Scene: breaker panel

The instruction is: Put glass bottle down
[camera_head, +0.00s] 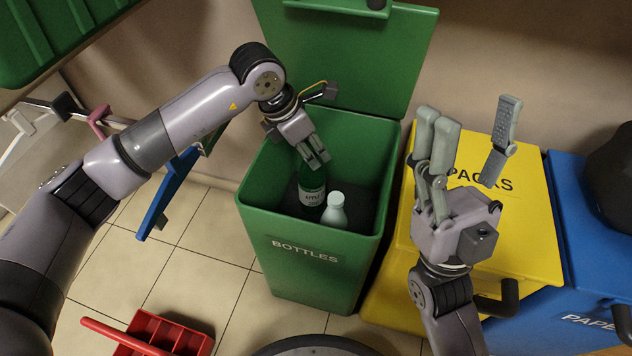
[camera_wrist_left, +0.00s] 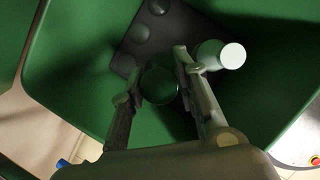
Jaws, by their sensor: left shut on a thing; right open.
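The green glass bottle (camera_head: 312,192), with a pale label, stands upright inside the open green bin (camera_head: 305,252) marked BOTTLES. My left gripper (camera_head: 315,162) reaches down into the bin and is shut on the top of the bottle. In the left wrist view the bottle (camera_wrist_left: 159,84) shows from above between the fingers of my left gripper (camera_wrist_left: 158,75). Whether its base touches the bin floor is hard to tell. My right gripper (camera_head: 468,140) is open and empty above the yellow bin.
A white bottle (camera_head: 335,210) stands in the bin beside the green one; it also shows in the left wrist view (camera_wrist_left: 228,55). The yellow PACKS bin (camera_head: 535,215) and blue PAPER bin (camera_head: 575,215) stand to the right. A red crate (camera_head: 165,335) lies on the floor.

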